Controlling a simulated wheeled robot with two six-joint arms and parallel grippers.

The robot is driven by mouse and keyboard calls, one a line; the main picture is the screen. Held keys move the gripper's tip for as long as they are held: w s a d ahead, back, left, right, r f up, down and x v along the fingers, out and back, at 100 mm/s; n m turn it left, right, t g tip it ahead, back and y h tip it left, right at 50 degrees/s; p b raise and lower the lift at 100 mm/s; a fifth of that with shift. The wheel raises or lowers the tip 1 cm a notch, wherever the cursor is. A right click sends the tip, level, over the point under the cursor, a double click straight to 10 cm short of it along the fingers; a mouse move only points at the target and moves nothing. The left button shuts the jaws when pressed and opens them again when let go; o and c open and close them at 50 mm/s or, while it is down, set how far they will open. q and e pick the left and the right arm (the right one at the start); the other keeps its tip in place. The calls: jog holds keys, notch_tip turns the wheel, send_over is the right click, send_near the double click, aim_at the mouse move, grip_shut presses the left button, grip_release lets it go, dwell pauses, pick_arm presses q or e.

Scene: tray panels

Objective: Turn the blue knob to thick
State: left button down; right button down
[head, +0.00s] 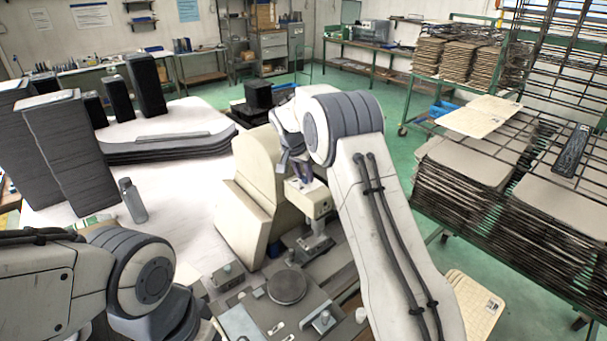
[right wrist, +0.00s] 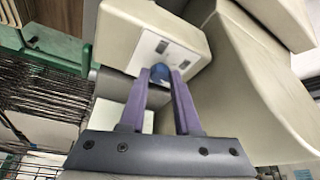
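The blue knob (right wrist: 160,72) sits on the light face of the cream machine (right wrist: 125,25), below two small dark switches or sockets. In the right wrist view, my right gripper (right wrist: 160,77) has its two purple fingers on either side of the knob. The knob fills the gap between the fingertips, so the gripper looks shut on it. Any "thick" marking is too small to read. In the head view the machine (head: 243,200) stands at the centre, my right gripper (head: 303,172) is at its head, and the knob is hidden. My left gripper is out of view.
A grey bottle (head: 133,202) and stacks of dark panels (head: 68,150) stand on the white table (head: 80,235) at the left. A round grey disc (head: 287,287) lies before the machine. Racks of panels (head: 490,215) stand at the right.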

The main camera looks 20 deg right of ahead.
jog(key=shift+w+f+m+b, duration=0.1)
jog(key=shift+f+m+b, duration=0.2)
jog(key=shift+b, duration=0.3)
jog(key=shift+r+m+g, duration=0.25)
jog(key=shift+m+g, duration=0.05)
jog(key=shift+m, duration=0.2)
jog(key=c, duration=0.6)
grip_release()
jog(key=shift+a+r+h, duration=0.1)
jog(key=shift+r+h, duration=0.05)
jog(key=shift+h, duration=0.15)
jog(key=shift+a+r+b, duration=0.1)
jog(key=shift+r+b, duration=0.2)
jog(key=shift+b, duration=0.05)
jog(key=shift+s+b+v, duration=0.2)
jog(key=shift+b+v, duration=0.9)
jog(key=shift+v, duration=3.75)
